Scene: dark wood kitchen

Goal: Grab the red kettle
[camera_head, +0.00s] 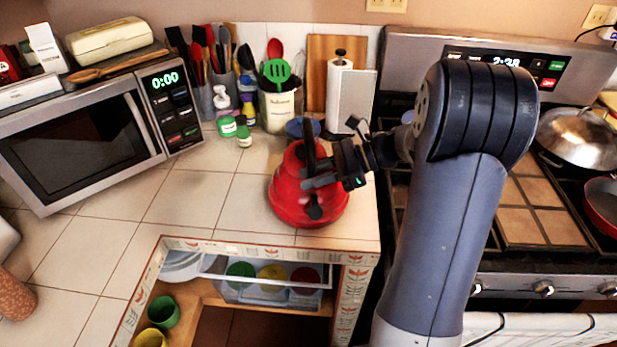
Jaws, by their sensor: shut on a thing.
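The red kettle (289,203) stands on the white tiled counter near its right end, beside the stove. It has a black handle arching over its top. My gripper (312,178) reaches in from the right and is shut on the kettle's handle. The jaws and the handle are both dark, so the exact contact is hard to make out. My arm comes down over the stove side. The kettle looks upright, and its base seems to rest on the counter.
A microwave (85,135) stands at the left. Utensil holders (277,108), small green-lidded jars (244,136) and a paper towel roll (339,92) stand behind the kettle. The stove (530,205) is at right, with a lidded pan (580,137). Clear tiles (190,195) lie left of the kettle.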

